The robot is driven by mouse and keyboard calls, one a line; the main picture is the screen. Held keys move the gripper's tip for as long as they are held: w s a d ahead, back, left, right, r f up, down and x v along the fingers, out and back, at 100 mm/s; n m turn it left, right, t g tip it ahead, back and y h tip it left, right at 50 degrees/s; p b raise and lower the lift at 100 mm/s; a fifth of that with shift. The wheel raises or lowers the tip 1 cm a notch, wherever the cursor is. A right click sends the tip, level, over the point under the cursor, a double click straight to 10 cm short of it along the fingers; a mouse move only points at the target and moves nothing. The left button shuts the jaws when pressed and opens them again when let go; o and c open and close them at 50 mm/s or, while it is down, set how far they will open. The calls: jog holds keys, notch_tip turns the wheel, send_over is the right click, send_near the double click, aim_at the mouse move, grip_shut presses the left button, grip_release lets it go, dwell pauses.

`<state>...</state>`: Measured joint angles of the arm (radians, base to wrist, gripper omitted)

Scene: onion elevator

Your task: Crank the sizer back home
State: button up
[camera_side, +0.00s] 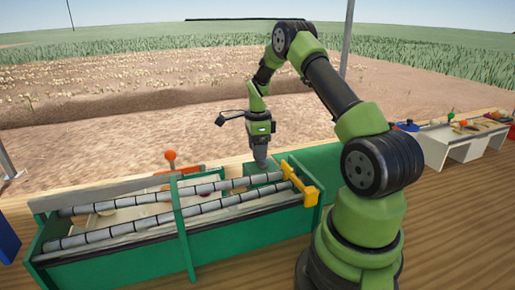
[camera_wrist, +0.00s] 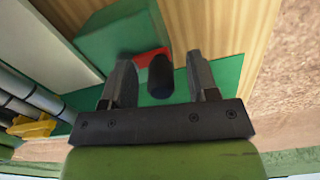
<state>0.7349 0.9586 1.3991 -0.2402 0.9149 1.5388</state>
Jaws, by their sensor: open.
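The green sizer (camera_side: 240,240) has two long grey segmented rollers (camera_side: 160,220) and a yellow bracket (camera_side: 303,184) at its right end. My gripper (camera_side: 261,163) points down at the back right of the sizer, behind the yellow bracket. In the wrist view my gripper (camera_wrist: 161,75) is open, with a dark upright cylinder (camera_wrist: 160,76), which looks like the crank handle, between its fingers. I see a gap on both sides of it. A red piece (camera_wrist: 150,56) shows beside the handle. In the side view the handle is hidden by my gripper.
A green block (camera_wrist: 122,38) stands close to the fingers in the wrist view. An orange-knobbed lever (camera_side: 170,156) rises behind the sizer. White bins (camera_side: 465,145) with small items stand far right. A blue object (camera_side: 8,238) is at the left edge.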

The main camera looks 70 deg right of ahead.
jog(key=shift+r, duration=3.55)
